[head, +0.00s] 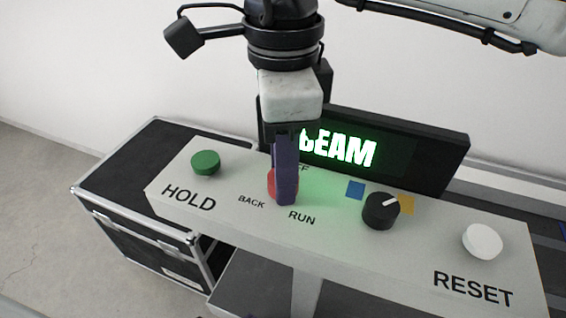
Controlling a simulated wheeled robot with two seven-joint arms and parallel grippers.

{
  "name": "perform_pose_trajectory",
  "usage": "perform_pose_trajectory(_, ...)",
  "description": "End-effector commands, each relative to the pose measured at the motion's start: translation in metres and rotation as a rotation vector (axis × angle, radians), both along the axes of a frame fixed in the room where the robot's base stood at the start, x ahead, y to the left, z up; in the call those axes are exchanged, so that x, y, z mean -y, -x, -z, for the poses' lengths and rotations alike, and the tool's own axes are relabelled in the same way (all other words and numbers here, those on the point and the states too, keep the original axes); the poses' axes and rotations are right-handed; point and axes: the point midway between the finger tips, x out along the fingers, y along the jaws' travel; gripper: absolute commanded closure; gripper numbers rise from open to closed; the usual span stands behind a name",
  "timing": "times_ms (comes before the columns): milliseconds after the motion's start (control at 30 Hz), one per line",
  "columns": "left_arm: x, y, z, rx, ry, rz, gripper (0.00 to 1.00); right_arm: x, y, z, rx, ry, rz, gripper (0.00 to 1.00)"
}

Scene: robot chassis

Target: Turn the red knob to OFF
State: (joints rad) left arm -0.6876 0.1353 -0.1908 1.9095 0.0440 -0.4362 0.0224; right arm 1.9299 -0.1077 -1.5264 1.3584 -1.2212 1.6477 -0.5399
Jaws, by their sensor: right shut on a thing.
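The red knob (272,184) sits on the pale control panel (330,238), mostly hidden behind my right gripper. Labels around it read BACK at its lower left and RUN below it. A partly covered label ending in F shows above it. My right gripper (286,200) reaches down from above and is shut on the red knob. The knob's pointer is hidden, so I cannot tell which label it faces. My left gripper is not in view.
A green button (205,163) marked HOLD is on the left. A black knob (381,211) with blue and yellow patches and a white button (482,242) marked RESET are on the right. A lit display (400,150) reading BEAM stands behind. A black case (135,200) is at left.

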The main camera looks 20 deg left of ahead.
Motion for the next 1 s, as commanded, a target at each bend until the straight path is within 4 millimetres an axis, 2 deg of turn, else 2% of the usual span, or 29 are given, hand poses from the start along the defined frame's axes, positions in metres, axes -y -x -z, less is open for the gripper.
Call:
perform_pose_trajectory(600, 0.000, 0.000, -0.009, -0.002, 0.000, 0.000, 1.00, 0.000, 0.000, -0.001, 0.001, 0.001, -0.561, 0.90)
perform_pose_trajectory(1000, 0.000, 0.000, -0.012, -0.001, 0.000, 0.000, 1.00, 0.000, -0.001, -0.001, 0.002, 0.001, -0.811, 0.90)
